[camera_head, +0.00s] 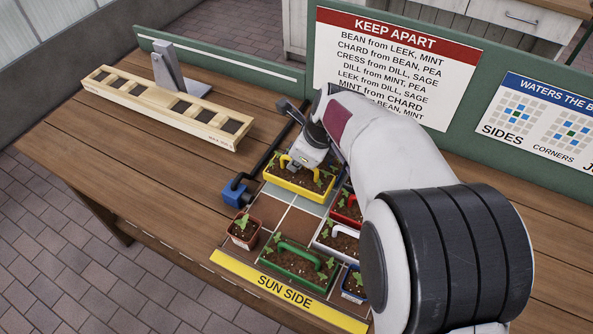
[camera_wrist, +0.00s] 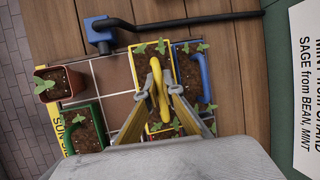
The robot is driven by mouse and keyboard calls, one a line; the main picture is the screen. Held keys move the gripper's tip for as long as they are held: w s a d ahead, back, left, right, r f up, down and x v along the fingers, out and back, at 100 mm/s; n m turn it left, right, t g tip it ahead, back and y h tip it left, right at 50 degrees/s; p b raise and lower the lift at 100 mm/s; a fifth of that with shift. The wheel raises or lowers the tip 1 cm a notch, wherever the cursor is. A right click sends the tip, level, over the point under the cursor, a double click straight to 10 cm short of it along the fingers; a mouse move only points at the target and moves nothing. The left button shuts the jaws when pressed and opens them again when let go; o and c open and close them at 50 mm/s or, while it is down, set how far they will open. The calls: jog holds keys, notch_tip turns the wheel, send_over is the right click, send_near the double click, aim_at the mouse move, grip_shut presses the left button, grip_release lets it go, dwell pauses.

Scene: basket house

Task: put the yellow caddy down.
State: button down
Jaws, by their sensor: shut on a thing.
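The yellow caddy (camera_head: 297,184) holds soil and several green seedlings. It looks level, at the far left part of the tiled tray (camera_head: 300,226). I cannot tell if its base touches the tray. In the wrist view the yellow caddy (camera_wrist: 139,72) is in the middle, beside a blue-handled caddy (camera_wrist: 205,78) on its right. My gripper (camera_head: 288,160) is over the yellow caddy, shut on its yellow handle. In the wrist view my gripper (camera_wrist: 157,92) has its fingers on both sides of that handle. The gripper hides part of the soil.
A terracotta pot (camera_head: 243,231), a green caddy (camera_head: 290,262), a white caddy (camera_head: 336,243) and a red caddy (camera_head: 346,212) stand nearby. Brown tiles in front of the yellow caddy are bare. A blue block with a black pipe (camera_head: 236,194) stands left. A wooden rack (camera_head: 165,106) lies farther left.

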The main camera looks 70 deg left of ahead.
aim_at(296, 173)
jog(key=shift+f, duration=2.1)
jog(key=shift+f, duration=0.1)
jog(key=c, duration=2.2)
grip_release()
jog(key=shift+v, duration=0.75)
jog(key=v, duration=1)
jog(key=shift+d+r, duration=0.15)
jog(key=shift+r, duration=0.2)
